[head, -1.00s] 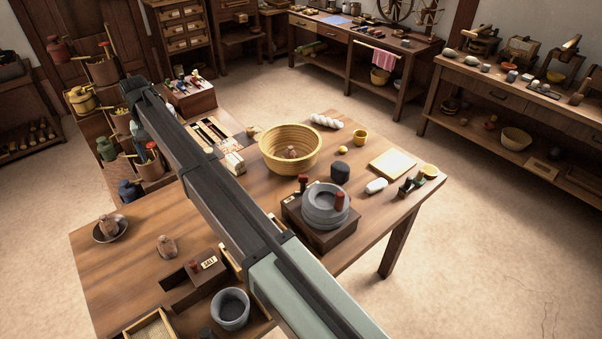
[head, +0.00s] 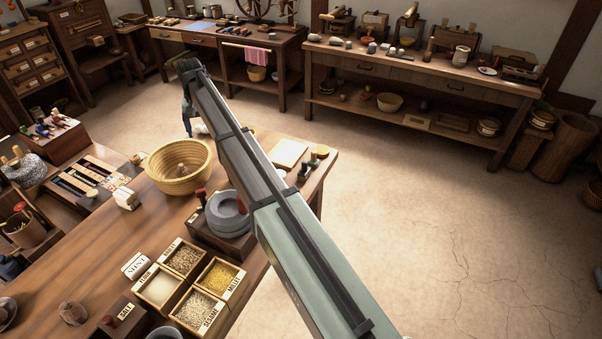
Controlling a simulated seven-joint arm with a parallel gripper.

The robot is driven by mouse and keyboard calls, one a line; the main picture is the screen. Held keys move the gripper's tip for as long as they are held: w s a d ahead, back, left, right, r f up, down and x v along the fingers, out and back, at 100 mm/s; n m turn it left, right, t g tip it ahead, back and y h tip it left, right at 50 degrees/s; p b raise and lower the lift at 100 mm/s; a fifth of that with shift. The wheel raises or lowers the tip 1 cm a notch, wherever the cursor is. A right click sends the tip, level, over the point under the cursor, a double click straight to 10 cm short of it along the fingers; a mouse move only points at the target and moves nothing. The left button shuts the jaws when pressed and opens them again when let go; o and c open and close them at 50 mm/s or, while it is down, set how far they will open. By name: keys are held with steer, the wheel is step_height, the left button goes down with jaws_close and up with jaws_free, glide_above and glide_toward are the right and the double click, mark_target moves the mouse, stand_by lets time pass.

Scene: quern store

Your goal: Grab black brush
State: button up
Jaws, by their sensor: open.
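A small dark object with black and green parts (head: 306,170) lies at the right end of the table, beside a pale square board (head: 287,153). It may be the black brush, but it is too small to tell. My gripper (head: 188,127) hangs from the far end of my arm, beyond the yellow basket (head: 180,166), near the table's far edge. Its fingers are small and hard to make out. I see nothing held in it. My arm crosses the view and hides part of the tabletop.
Grey millstones (head: 228,212) on a wooden block stand near my arm. Several labelled grain boxes (head: 160,288) sit at the table's front. A rack with coloured-handled tools (head: 45,128) is at left. Open floor (head: 420,220) lies right of the table, before a long bench (head: 420,75).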

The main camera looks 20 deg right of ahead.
steer(key=s+d+f+m, duration=0.1)
steer(key=s+d+m, duration=0.3)
steer(key=d, duration=1.1)
steer(key=s+d+m, duration=0.3)
steer(key=s+d, duration=0.1)
steer(key=d, duration=1.2)
steer(key=m, duration=1.1)
glide_above(304, 170)
steer(key=w, duration=0.2)
steer(key=shift+s+d+f, duration=0.1)
steer(key=shift+d+f, duration=0.2)
steer(key=shift+f, duration=0.2)
steer(key=m, duration=0.4)
steer(key=shift+m, duration=0.4)
steer(key=m, duration=0.3)
steer(key=shift+f, duration=0.1)
step_height(304, 170, down, 8)
steer(key=shift+f, duration=0.2)
steer(key=shift+s+f, duration=0.2)
steer(key=shift+f, duration=0.85)
steer(key=shift+s+f, duration=0.2)
steer(key=shift+f, duration=1.4)
